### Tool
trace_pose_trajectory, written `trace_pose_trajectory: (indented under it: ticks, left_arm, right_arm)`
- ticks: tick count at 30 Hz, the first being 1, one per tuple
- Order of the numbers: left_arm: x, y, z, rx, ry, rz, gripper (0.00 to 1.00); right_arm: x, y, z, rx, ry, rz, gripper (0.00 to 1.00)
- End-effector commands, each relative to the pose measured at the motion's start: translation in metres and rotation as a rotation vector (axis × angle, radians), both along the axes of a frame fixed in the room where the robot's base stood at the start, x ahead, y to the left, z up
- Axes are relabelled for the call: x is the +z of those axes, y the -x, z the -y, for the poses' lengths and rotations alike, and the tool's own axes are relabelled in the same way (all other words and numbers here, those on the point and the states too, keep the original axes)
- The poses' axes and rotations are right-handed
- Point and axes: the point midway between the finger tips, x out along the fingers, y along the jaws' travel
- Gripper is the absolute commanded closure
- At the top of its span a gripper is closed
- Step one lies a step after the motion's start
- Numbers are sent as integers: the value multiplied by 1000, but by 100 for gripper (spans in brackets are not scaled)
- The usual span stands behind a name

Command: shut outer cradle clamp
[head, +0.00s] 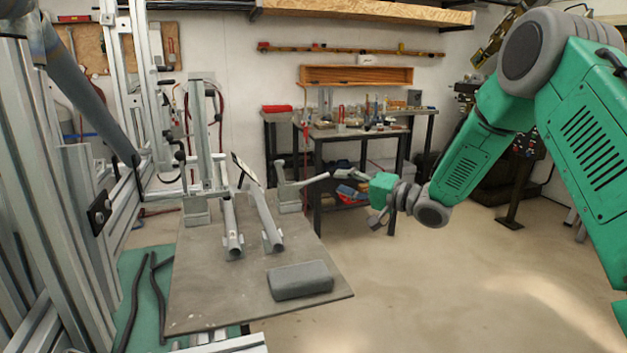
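A grey metal jig stands on a flat plate (200,290), with two parallel tubes, a left one (231,225) and a right one (265,215). A grey clamp (289,196) stands at the plate's right rear, and its lever (312,181) sticks out to the right, slightly upward. I take this as the outer cradle clamp; what it closes on is not clear. My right gripper (357,196) is right of the lever tip, apart from it in the picture. Its fingers look spread and empty, though small. My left gripper does not show.
A grey block (300,281) lies on the plate's front right. Aluminium framing (85,210) fills the left side. A dark workbench (350,133) with tools stands behind. The floor (440,285) to the right is clear.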

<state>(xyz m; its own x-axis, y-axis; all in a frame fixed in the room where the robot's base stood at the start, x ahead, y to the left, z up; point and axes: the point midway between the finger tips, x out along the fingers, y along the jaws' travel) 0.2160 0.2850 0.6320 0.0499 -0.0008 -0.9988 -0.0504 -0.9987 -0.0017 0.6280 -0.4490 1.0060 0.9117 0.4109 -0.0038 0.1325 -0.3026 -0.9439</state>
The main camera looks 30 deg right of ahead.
Motion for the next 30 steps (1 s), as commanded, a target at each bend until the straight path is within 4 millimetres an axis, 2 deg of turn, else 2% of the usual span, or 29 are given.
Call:
trace_pose_trajectory:
  ticks: [6,12,18,24,25,27,30]
  left_arm:
    - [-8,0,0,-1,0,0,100]
    - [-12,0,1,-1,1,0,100]
    - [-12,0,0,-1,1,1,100]
    - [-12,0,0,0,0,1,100]
    - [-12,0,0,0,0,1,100]
    - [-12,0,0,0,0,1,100]
    - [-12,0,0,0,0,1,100]
  right_arm:
    - [-7,-41,-8,-3,-5,0,70]
    - [-5,-65,-22,-3,-4,-2,70]
    - [-2,-73,-31,-3,-1,-1,70]
    - [-2,-73,-29,-3,-3,-1,70]
    - [-3,-73,-28,-3,-4,-2,74]
    - [-4,-72,-26,-3,-6,-2,98]
    - [-5,-72,-24,-4,-7,-2,100]
